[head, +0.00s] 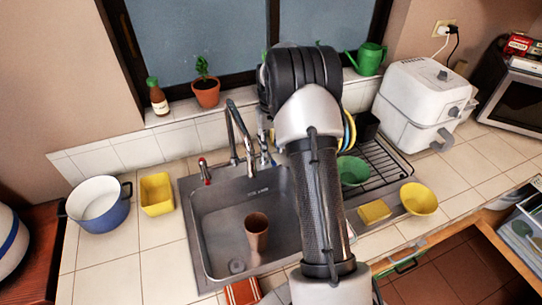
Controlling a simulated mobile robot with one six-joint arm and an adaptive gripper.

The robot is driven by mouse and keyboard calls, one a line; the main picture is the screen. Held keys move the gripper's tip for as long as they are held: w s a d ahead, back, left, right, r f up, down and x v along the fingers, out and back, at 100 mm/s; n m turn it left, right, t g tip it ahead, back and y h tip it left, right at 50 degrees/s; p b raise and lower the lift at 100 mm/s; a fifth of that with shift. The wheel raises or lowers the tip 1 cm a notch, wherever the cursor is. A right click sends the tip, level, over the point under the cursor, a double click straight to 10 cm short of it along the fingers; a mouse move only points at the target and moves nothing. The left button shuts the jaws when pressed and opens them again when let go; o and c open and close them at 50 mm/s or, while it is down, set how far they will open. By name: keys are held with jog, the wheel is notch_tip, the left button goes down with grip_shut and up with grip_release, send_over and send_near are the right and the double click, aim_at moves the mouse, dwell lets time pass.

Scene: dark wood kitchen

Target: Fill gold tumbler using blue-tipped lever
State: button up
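The gold tumbler (257,228), a brownish-gold cup, stands in the metal sink basin (212,222), right of the drain. The chrome faucet (236,130) rises at the back of the sink, with its spout end above the basin behind the tumbler. No water stream is visible. The red-tipped lever (204,170) is left of the faucet. The blue-tipped lever (266,152) is right of it, close to my arm and partly hard to make out. My gripper is hidden behind my arm, so its opening cannot be seen.
A yellow container (156,194) and a blue pot (100,203) stand left of the sink. A drying rack (385,165) with a green bowl (352,170), a yellow sponge (374,212) and a yellow bowl (419,198) are right. A bottle (158,98) and potted plant (206,92) line the sill.

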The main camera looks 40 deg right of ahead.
aim_at(271, 157)
jog(key=shift+f, duration=2.25)
grip_shut()
